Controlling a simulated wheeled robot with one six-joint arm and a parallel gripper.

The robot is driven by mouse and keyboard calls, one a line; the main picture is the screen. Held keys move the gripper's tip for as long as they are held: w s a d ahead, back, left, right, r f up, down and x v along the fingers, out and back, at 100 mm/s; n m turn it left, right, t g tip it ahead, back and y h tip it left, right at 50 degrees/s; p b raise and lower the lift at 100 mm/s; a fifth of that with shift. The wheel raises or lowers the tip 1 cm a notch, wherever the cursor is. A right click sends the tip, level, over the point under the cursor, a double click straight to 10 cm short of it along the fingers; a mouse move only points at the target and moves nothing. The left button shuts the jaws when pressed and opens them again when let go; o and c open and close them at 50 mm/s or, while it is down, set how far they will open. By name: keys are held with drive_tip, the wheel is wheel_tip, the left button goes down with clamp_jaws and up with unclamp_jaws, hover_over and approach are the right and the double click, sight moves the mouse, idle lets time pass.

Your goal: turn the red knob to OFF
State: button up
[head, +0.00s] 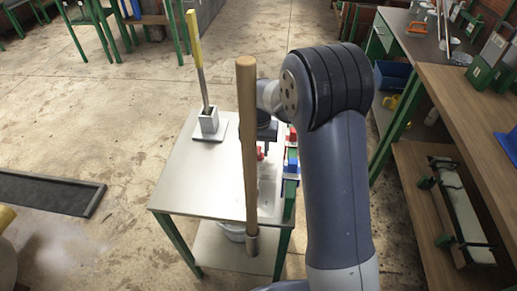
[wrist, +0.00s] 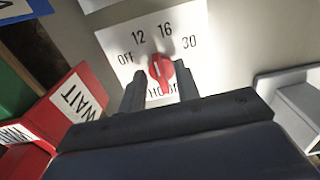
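The red knob (wrist: 160,72) sits on a white dial plate (wrist: 180,40) marked OFF, 12, 16 and 30, with lower lettering partly hidden by my gripper. OFF is at the left of the dial. The knob's ridge stands roughly upright, its upper end near the gap between 12 and 16. My gripper (wrist: 160,86) has one finger on each side of the knob, with a thin gap visible at the left; contact at the right cannot be told. In the head view, a small red spot beside the gripper may be the knob, but arm and pole hide most of it.
A red WAIT block (wrist: 70,105) is at the left in the wrist view, a grey block (wrist: 290,100) at the right. In the head view, a wooden pole (head: 247,150) stands before the metal table (head: 185,180). A yellow-handled tool (head: 200,70) stands at its back.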

drive_tip(key=shift+f, duration=0.1)
drive_tip(key=shift+c, duration=0.4)
clamp_jaws()
drive_tip(key=n+p, duration=0.1)
drive_tip(key=n, duration=0.5)
drive_tip(key=shift+d, duration=0.2)
drive_tip(key=n+p, duration=0.1)
drive_tip(key=n, duration=0.4)
drive_tip(key=shift+w+d, duration=0.15)
drive_tip(key=shift+n, duration=0.4)
drive_tip(key=shift+o, duration=0.4)
unclamp_jaws()
